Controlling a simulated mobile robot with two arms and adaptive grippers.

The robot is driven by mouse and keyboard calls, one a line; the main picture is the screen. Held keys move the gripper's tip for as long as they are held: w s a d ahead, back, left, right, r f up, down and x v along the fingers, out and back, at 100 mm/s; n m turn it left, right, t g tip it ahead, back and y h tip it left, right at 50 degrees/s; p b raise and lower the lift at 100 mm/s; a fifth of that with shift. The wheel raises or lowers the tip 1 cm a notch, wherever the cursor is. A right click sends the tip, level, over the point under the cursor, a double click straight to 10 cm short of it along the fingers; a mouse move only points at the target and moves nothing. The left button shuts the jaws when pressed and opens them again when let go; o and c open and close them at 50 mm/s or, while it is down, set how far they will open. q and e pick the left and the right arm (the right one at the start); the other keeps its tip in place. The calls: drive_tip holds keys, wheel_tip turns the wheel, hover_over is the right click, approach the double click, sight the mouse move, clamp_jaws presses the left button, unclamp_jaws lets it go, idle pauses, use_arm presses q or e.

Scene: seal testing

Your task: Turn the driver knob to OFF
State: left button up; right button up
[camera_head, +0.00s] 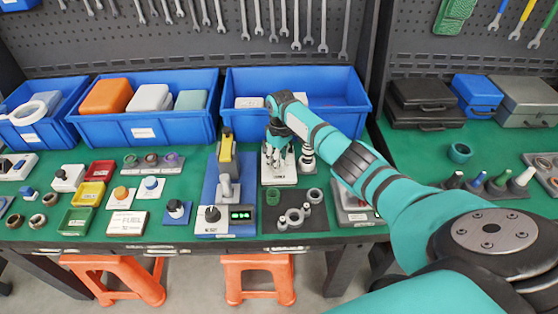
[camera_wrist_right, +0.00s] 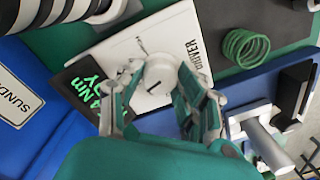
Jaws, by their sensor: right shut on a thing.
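The driver (camera_head: 281,181) is a white box on the green bench, right of the blue press stand. In the right wrist view the driver (camera_wrist_right: 150,42) shows a dark screen (camera_wrist_right: 92,83) with green text, partly hidden, that reads "Nm" and ends in "DY". Its round white knob (camera_wrist_right: 158,74) carries a dark pointer line. My right gripper (camera_head: 276,157) comes down on the driver from above. In the right wrist view its fingers (camera_wrist_right: 157,90) sit on both sides of the knob, shut on it. The knob's position labels cannot be read. My left gripper is out of view.
The blue press stand (camera_head: 208,190) stands close on the left. A dark mat (camera_head: 312,223) with grey rings and a green spring (camera_head: 273,196) lies in front. Blue bins (camera_head: 235,108) stand behind. My right arm crosses above the bench's right part.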

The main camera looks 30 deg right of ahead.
drive_tip(key=shift+w+r+n, duration=0.1)
drive_tip(key=shift+w+n, duration=0.05)
drive_tip(key=shift+n, duration=2.15)
drive_tip(key=o, duration=1.2)
drive_tip(key=shift+c, duration=0.2)
wheel_tip(320, 180, up, 12)
drive_tip(key=shift+d+b, duration=0.2)
drive_tip(key=shift+b, duration=0.1)
drive_tip(key=shift+w, duration=0.1)
